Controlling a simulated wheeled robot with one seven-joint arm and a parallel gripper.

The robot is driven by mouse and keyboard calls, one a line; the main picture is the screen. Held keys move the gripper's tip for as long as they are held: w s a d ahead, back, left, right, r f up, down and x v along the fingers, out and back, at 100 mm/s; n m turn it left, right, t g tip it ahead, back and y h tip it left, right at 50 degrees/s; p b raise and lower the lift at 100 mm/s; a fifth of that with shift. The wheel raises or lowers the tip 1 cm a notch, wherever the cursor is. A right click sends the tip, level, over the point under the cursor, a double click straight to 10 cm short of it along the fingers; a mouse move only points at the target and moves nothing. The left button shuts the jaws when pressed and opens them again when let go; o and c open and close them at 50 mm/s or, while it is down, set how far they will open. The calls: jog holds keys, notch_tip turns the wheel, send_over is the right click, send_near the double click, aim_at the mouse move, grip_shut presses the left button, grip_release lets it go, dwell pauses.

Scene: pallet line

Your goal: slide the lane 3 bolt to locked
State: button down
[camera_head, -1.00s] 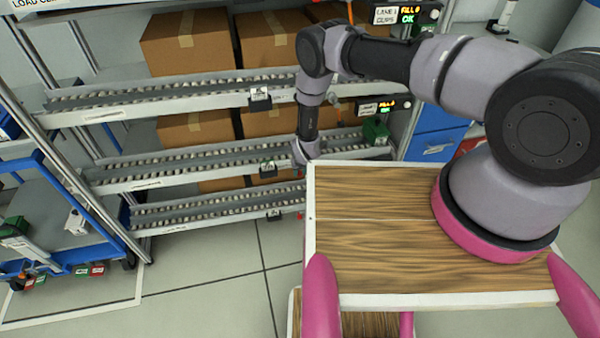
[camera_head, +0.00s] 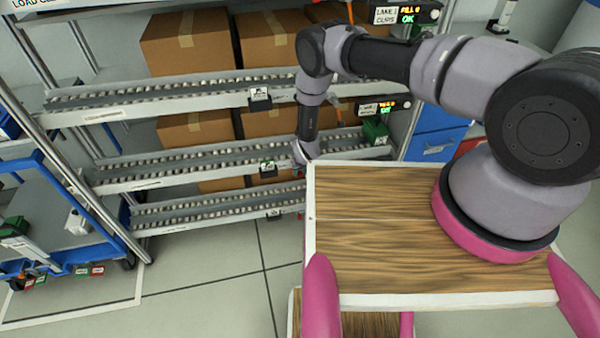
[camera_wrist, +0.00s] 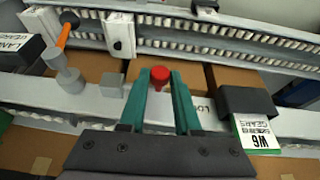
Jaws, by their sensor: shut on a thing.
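In the wrist view, my gripper (camera_wrist: 160,84) has its two teal fingers on either side of a round red knob (camera_wrist: 160,75). It is shut on this knob, which looks like the bolt's handle. The knob stands at a pale rail (camera_wrist: 70,92) on the front of a roller lane. A grey block (camera_wrist: 112,84) sits on the rail just left of the fingers. The bolt's body is mostly hidden by the knob and fingers. In the head view, my wrist reaches down to the lower lanes, and the fingers and bolt are hidden behind my wooden deck.
A black holder (camera_wrist: 246,101) with a white and green card (camera_wrist: 256,134) is right of my fingers. An orange lever (camera_wrist: 65,34) and a grey post (camera_wrist: 66,72) stand left. Cardboard boxes (camera_head: 187,42) fill the rack. A blue cart (camera_head: 70,210) stands left; floor between is clear.

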jog(key=shift+w+d, duration=0.2)
jog(key=shift+d, duration=0.6)
jog(key=shift+w+d, duration=0.25)
jog(key=shift+d, duration=0.55)
jog(key=shift+w+d, duration=0.2)
jog(key=shift+d, duration=0.6)
jog(key=c, duration=0.6)
grip_release()
jog(key=shift+d, duration=0.1)
jog(key=v, duration=1)
jog(key=shift+s+r, duration=0.15)
jog(key=shift+r, duration=0.2)
